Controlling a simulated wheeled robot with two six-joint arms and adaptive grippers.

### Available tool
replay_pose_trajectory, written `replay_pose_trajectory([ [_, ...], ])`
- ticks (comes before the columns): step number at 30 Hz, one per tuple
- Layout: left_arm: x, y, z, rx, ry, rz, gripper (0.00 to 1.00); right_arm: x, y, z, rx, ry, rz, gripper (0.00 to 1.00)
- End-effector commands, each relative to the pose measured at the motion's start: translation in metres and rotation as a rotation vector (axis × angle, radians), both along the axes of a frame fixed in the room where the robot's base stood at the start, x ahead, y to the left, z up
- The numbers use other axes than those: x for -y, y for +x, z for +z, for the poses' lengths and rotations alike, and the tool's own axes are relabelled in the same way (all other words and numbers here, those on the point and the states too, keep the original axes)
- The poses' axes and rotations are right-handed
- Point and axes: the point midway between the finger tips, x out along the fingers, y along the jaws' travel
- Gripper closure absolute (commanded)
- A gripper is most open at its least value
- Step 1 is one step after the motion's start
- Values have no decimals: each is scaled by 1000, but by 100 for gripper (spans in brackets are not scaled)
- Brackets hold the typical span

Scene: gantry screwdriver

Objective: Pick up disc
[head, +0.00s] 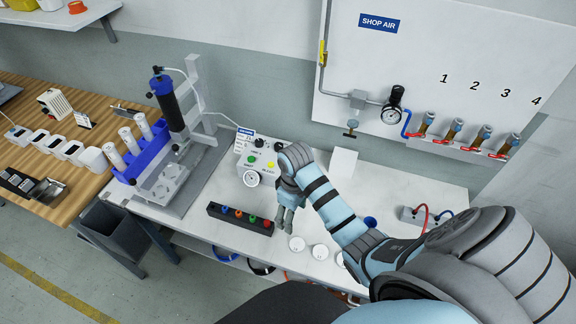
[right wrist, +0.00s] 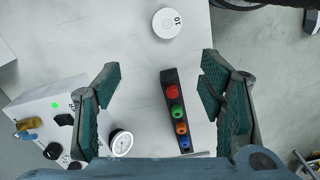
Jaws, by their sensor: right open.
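White round discs lie on the white bench: a first disc (head: 297,243), a second disc (head: 320,252) to its right, and a third one partly hidden behind my right arm. In the right wrist view a white disc marked 10 (right wrist: 167,24) lies flat beyond the fingertips. My right gripper (head: 284,222) points down above the bench, just up and left of the first disc in the head view. In the right wrist view its fingers (right wrist: 157,78) are spread wide with nothing between them. My left gripper is not in view.
A black strip with coloured caps (head: 240,219) lies left of my right gripper; it also shows in the wrist view (right wrist: 173,108). A white control box (head: 257,158) with gauge and buttons stands behind. A blue tube rack (head: 140,152) is farther left. Cable terminals (head: 425,217) lie right.

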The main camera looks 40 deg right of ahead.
Motion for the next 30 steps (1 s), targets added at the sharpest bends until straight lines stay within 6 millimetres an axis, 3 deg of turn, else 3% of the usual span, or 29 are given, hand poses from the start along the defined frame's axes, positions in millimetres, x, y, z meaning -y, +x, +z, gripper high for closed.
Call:
replay_pose_trajectory([
  [7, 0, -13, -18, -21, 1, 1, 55, 5, -9, -66, -5, 1, -17, 36],
  [13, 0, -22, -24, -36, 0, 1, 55, 4, -9, -94, -3, 1, -18, 36],
  [19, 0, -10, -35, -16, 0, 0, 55, -2, -13, -133, -3, 1, -16, 36],
  [27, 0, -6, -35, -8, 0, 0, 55, -2, -13, -139, -1, -1, -14, 36],
  [30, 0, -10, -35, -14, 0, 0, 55, -2, -13, -139, -1, -1, -14, 51],
])
